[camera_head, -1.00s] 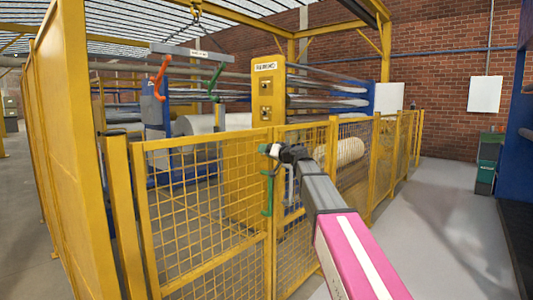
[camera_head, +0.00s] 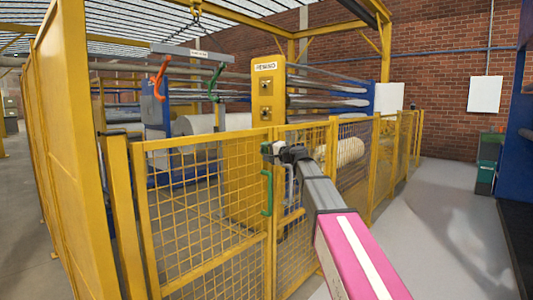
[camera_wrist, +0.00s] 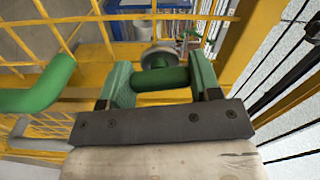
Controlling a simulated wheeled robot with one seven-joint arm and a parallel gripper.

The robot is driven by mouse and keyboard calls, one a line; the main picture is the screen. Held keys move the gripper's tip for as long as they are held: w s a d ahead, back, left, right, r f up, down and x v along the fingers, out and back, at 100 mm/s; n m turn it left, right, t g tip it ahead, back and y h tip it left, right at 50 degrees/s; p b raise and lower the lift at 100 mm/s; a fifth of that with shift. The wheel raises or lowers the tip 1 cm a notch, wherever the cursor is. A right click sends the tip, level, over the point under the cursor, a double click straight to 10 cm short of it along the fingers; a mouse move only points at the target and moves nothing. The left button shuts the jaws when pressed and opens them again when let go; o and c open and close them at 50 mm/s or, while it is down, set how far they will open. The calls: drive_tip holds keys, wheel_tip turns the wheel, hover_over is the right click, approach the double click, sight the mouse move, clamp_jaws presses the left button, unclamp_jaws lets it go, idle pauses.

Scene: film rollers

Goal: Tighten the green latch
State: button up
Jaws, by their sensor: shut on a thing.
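The green latch (camera_wrist: 160,79) shows in the wrist view as a short green bar in front of a round grey knob, at the yellow gate's upper edge. My gripper (camera_wrist: 161,72) has its green-padded fingers on both sides of the bar and is shut on it. In the head view my gripper (camera_head: 269,150) is at the top of the gate post, and I cannot make out the latch behind it. A green curved handle (camera_head: 267,193) is on the gate just below my gripper. The handle also shows at the left of the wrist view (camera_wrist: 38,92).
The yellow mesh gate (camera_head: 205,205) and fence stand close around my gripper. A yellow control post (camera_head: 268,95) and rollers are behind the fence. Orange (camera_head: 160,78) and green (camera_head: 217,80) hooks hang beyond it. Grey floor (camera_head: 430,240) is clear at the right.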

drive_tip(key=shift+m, duration=0.6)
drive_tip(key=o, duration=0.9)
drive_tip(key=shift+d, duration=0.1)
drive_tip(key=v, duration=1)
drive_tip(key=shift+s+d, duration=0.25)
drive_tip(key=shift+s, duration=0.05)
drive_tip(key=shift+f, duration=0.15)
